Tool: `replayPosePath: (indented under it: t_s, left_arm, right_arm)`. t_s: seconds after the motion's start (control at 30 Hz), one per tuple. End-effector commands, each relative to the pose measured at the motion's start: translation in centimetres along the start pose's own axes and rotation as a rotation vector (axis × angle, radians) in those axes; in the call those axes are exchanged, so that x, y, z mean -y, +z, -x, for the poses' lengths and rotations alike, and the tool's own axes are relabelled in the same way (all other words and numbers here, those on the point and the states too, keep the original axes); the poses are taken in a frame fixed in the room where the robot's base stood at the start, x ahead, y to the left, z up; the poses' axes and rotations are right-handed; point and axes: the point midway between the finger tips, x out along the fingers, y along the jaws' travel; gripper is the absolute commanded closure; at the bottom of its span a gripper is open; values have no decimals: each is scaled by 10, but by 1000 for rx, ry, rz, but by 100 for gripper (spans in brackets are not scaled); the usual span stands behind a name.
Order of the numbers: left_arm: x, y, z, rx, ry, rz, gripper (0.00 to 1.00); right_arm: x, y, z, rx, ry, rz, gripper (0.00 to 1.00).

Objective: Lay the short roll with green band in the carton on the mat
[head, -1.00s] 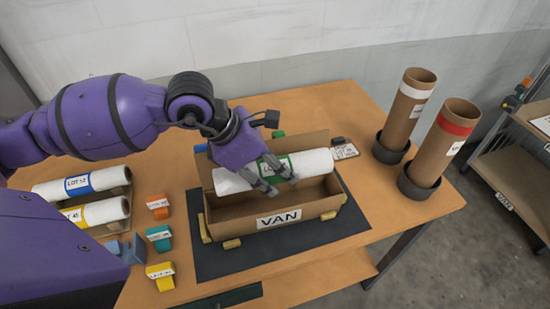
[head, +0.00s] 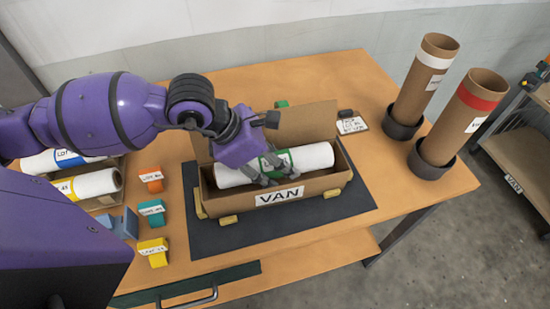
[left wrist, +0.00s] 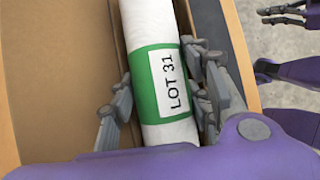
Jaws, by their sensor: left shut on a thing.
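The short white roll (head: 316,157) has a green band marked LOT 31, seen in the left wrist view (left wrist: 157,82). My left gripper (head: 279,172) is shut around it at the band, one finger on each side. The roll lies lengthwise within the open carton (head: 325,183), low between its walls; the front wall, marked VAN, hides its lower edge. I cannot tell whether it touches the carton floor. The carton stands on the dark mat (head: 225,239). My right gripper (left wrist: 284,14) shows partly at the top right of the left wrist view, its opening unclear.
Rolls with blue (head: 65,160) and yellow (head: 93,184) bands lie in a tray at left. Orange (head: 151,180), teal (head: 152,213) and yellow (head: 152,252) labelled blocks stand beside the mat. Two upright tubes (head: 425,78) (head: 462,120) stand at right.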

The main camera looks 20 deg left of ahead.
Motion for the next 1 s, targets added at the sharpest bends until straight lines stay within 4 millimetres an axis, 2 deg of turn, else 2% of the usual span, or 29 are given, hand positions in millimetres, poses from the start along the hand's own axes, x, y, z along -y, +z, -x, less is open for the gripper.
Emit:
replayPosePath:
  t_s: [0.2, 0.23, 0.4, 1.0]
  left_arm:
    - [1, -2, -1, -3, -3, 3, 89]
    - [1, -2, -1, -3, -3, 3, 53]
    - [1, -2, -2, -4, -4, 4, 33]
    - [0, -1, -1, -2, -1, 2, 33]
  right_arm:
    - [-2, 4, 0, 6, 1, 3, 100]
    - [-2, 4, 0, 7, 1, 4, 100]
    - [-2, 6, 1, 11, -1, 9, 100]
    - [1, 7, 1, 12, -5, 5, 100]
